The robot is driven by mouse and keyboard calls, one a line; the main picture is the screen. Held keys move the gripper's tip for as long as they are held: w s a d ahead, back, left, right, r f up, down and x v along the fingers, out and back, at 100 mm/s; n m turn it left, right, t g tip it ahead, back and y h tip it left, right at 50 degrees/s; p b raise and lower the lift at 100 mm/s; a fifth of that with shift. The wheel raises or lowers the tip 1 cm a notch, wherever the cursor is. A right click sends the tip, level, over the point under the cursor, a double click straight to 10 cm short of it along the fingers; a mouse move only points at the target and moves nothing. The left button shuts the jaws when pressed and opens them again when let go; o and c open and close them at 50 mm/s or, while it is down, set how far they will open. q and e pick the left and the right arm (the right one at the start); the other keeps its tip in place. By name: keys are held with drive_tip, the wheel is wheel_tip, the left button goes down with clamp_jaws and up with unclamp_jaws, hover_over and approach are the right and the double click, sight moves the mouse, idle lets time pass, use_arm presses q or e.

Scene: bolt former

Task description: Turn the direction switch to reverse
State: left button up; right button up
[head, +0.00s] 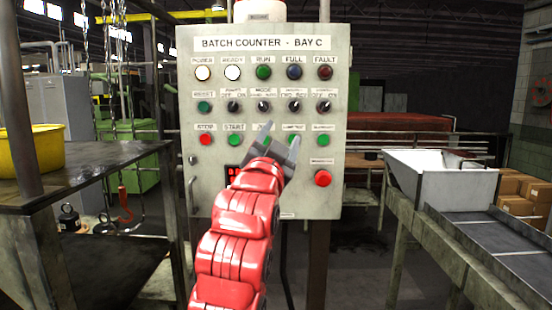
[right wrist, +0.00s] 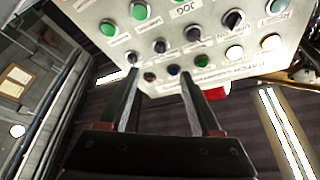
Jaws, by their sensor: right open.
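The grey control panel (head: 352,190) titled BATCH COUNTER - BAY C faces me in the head view. A row of dark knobs crosses it; the fourth place in that row holds a knob (head: 295,106) whose small label seems to include REV, which I take as the direction switch. It also shows in the right wrist view (right wrist: 161,46). Its pointer direction is too small to tell. My right gripper (head: 281,137) is open and empty, its fingertips in front of the lower button row, below that knob in the head view. The right wrist view shows both fingers (right wrist: 160,75) apart. My left gripper is out of view.
Other knobs sit close on both sides, including the mode knob (head: 264,106). Lamps line the row above, and a large red button (head: 323,178) is at lower right. A table with a yellow tub (head: 30,148) stands left; a white hopper (head: 440,180) stands right.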

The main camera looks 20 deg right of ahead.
drive_tip(key=v, duration=0.4)
drive_tip(key=shift+s+f+b, duration=0.1)
drive_tip(key=shift+s+b, duration=0.1)
drive_tip(key=shift+b, duration=0.1)
